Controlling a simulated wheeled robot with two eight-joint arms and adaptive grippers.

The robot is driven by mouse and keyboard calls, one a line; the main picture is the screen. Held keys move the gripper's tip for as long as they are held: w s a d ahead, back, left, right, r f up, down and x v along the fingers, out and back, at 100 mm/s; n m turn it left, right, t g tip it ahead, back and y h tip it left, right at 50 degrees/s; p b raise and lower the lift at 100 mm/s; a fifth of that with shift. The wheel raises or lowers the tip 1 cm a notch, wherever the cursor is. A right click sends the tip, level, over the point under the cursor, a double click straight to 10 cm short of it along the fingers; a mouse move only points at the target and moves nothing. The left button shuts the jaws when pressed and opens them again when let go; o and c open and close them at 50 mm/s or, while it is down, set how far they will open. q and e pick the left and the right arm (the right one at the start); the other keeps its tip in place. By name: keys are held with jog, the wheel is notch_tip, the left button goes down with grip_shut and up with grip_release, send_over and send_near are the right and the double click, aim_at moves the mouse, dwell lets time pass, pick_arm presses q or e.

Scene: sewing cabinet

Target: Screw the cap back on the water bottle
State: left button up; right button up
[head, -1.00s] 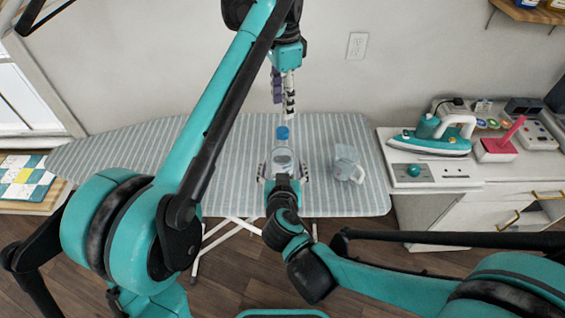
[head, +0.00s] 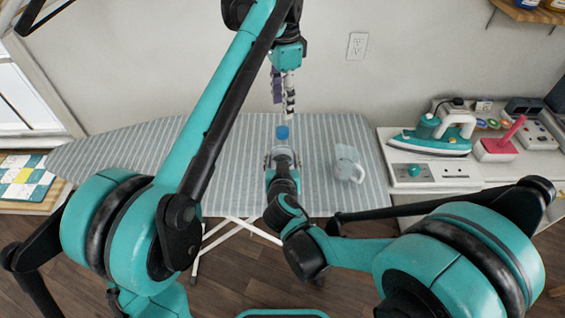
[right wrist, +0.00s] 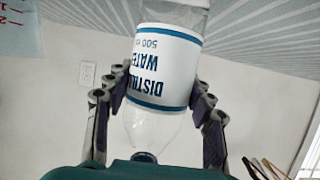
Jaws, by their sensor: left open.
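The clear water bottle (head: 281,148) stands on the striped ironing board, with a blue cap (head: 282,132) at its top. I cannot tell whether the cap is threaded on. In the right wrist view the bottle (right wrist: 165,65) appears upside down, with a white and blue label and its neck low in the picture. My right gripper (head: 283,157) has its fingers on either side of the bottle; the wrist view (right wrist: 160,95) does not show clearly whether both pads press on it. My left gripper (head: 283,106) is open and empty, pointing down above the cap.
A clear jug (head: 348,164) stands on the ironing board (head: 225,150), close to the right of the bottle. A white cabinet (head: 470,175) at the right holds a teal iron (head: 440,138) and a pink-handled item (head: 500,146). The board's left side is clear.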

aim_at(283, 129)
grip_shut()
pick_arm(q)
jog(key=n, duration=0.7)
jog(key=shift+w, duration=0.1)
jog(key=n, duration=0.6)
jog(key=shift+n, duration=0.3)
jog(key=shift+f, duration=0.1)
jog(key=shift+f, duration=3.9)
grip_shut()
